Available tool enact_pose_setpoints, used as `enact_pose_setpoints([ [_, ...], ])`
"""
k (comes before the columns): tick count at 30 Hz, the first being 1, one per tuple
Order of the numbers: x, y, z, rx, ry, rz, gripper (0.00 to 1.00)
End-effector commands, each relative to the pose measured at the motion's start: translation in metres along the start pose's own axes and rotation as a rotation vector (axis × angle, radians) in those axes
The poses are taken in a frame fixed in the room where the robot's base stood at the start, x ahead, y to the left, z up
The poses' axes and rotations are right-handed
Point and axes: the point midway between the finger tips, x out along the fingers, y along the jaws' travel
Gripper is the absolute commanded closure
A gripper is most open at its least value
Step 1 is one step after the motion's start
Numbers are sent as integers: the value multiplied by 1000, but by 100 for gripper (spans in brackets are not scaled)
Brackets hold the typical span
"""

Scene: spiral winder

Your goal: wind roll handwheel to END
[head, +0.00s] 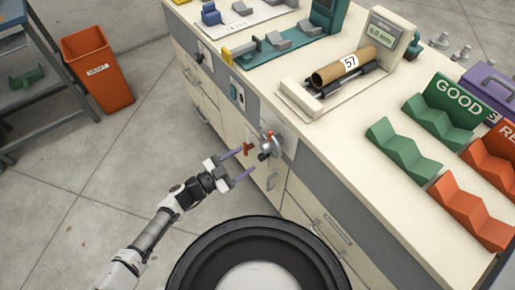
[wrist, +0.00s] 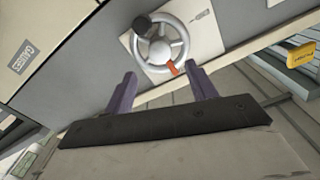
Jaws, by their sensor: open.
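The roll handwheel (wrist: 162,42) is a small silver spoked wheel on a pale plate (wrist: 203,30) on the cabinet front. It has a black knob (wrist: 142,25) at its upper left and an orange-red mark (wrist: 172,67) at its lower right rim in the wrist view. The plate's lettering is too small to read. In the head view the handwheel (head: 268,146) is partly seen edge-on. My gripper (head: 244,162) is open and empty, its two purple fingers pointing at the cabinet front. In the wrist view the fingers (wrist: 162,88) lie just below the wheel, apart from it.
The bench top carries a brown roll (head: 343,68) marked 57 on a cradle, a green GOOD rack (head: 403,150) and an orange rack (head: 470,210). An orange bin (head: 97,68) stands at left; the floor between is clear.

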Motion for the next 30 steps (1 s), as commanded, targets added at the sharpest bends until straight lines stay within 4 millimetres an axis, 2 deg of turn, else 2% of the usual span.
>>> enact_pose_setpoints([
  [3,26,-1,-3,-1,2,1,44],
  [9,54,-1,-1,0,0,0,44],
  [15,65,-1,0,0,-1,-2,44],
  [22,65,0,1,0,-2,-2,44],
  [23,65,0,1,0,-2,-2,45],
  [30,65,0,1,0,-2,-2,76],
])
